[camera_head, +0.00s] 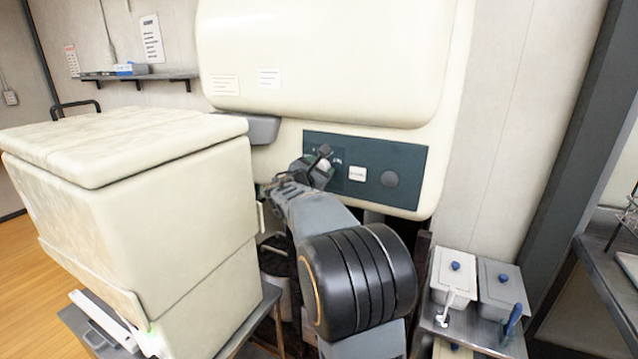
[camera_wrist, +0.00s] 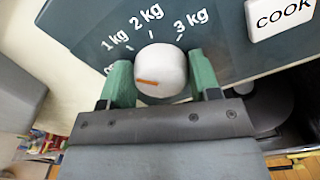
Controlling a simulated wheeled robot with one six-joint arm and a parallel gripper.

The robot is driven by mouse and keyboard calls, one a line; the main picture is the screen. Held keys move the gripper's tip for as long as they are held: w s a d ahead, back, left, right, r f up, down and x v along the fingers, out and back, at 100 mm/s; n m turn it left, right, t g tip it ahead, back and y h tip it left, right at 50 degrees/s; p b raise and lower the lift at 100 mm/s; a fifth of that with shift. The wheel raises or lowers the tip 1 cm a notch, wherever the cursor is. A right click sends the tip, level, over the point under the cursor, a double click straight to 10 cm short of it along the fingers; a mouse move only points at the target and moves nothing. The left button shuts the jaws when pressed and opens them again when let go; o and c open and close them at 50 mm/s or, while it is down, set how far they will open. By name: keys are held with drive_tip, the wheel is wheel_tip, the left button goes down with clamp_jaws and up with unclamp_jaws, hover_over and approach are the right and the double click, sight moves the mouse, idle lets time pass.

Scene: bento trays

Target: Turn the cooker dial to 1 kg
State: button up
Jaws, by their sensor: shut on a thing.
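The cooker dial (camera_wrist: 160,68) is a round white knob with a short orange mark on its face. Printed around it on the dark teal panel (camera_wrist: 75,22) are 1 kg, 2 kg, 3 kg and a partly hidden mark at lower left. The orange mark lies left of the dial's centre; which label it points to I cannot tell for sure. My gripper (camera_wrist: 162,80) has its green fingers on the dial's left and right sides, shut on it. In the head view my gripper (camera_head: 318,168) is at the left part of the panel (camera_head: 404,150), hiding most of the labels.
A white COOK button (camera_head: 357,174) and a dark round disc (camera_head: 389,179) are right of the dial. A large cream box (camera_head: 200,230) stands close left of my arm. Lidded containers (camera_head: 455,268) stand at lower right.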

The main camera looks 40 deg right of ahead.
drive_tip(key=m+b, duration=0.3)
drive_tip(key=shift+f+b, duration=0.15)
drive_tip(key=shift+b, duration=0.25)
idle(0.4)
drive_tip(key=o, duration=0.9)
drive_tip(key=b+v, duration=0.2)
drive_tip(key=v, duration=1.1)
drive_tip(key=shift+s+a, duration=0.2)
drive_tip(key=shift+a, duration=0.15)
